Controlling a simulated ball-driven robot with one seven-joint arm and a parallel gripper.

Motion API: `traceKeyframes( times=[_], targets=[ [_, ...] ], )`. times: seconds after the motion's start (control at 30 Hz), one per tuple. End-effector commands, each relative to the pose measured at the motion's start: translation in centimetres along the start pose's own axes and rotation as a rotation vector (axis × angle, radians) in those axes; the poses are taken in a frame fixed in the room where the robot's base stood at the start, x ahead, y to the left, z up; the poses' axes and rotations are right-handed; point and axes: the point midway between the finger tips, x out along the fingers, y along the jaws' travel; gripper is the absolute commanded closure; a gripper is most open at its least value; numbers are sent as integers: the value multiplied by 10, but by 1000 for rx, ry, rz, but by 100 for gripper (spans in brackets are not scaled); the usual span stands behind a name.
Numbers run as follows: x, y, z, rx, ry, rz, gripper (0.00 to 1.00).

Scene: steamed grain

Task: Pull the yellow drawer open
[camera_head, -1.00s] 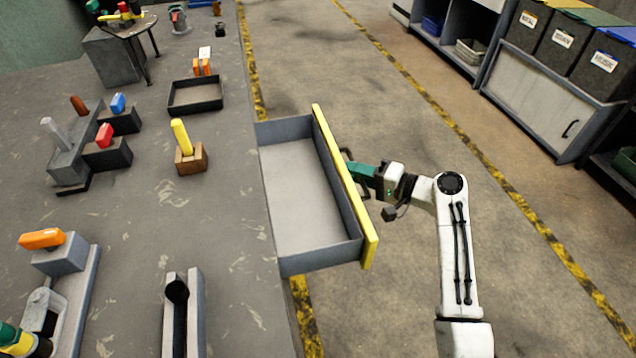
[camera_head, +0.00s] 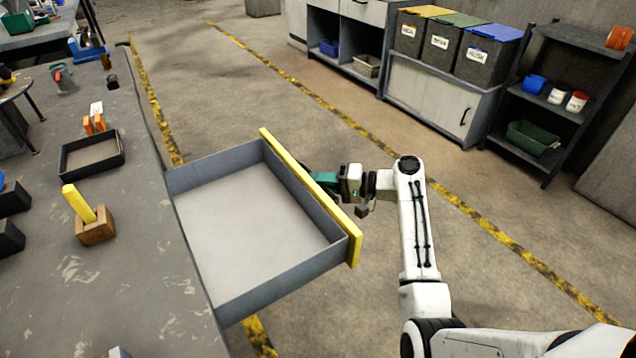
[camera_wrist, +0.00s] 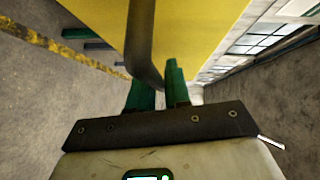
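The yellow drawer (camera_head: 312,196) stands out from the workbench's right side in the head view, with its grey empty inside showing. Its yellow front fills the upper middle of the wrist view (camera_wrist: 195,35). A dark curved handle (camera_wrist: 141,42) stands off this front. My gripper (camera_head: 312,178) is at the outer side of the drawer front, partly hidden behind it. In the wrist view its green fingers (camera_wrist: 158,88) are on either side of the handle's bar, closed on it.
The grey workbench (camera_head: 150,290) lies at the left, holding a black tray (camera_head: 92,165) and a wooden block with a yellow piece (camera_head: 93,230). Cabinets with bins (camera_head: 440,88) and a shelf (camera_head: 545,110) stand at the back right. The floor right of the drawer is clear.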

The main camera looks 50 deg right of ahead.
Motion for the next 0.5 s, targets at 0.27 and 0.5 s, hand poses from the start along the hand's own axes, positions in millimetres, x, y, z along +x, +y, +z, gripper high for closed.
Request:
traceKeyframes(
  times=[0.27, 0.5],
  targets=[
    [1, 0, 1, 0, -1, 0, 64],
    [-4, 0, 0, 0, 1, 0, 64]
  ],
)
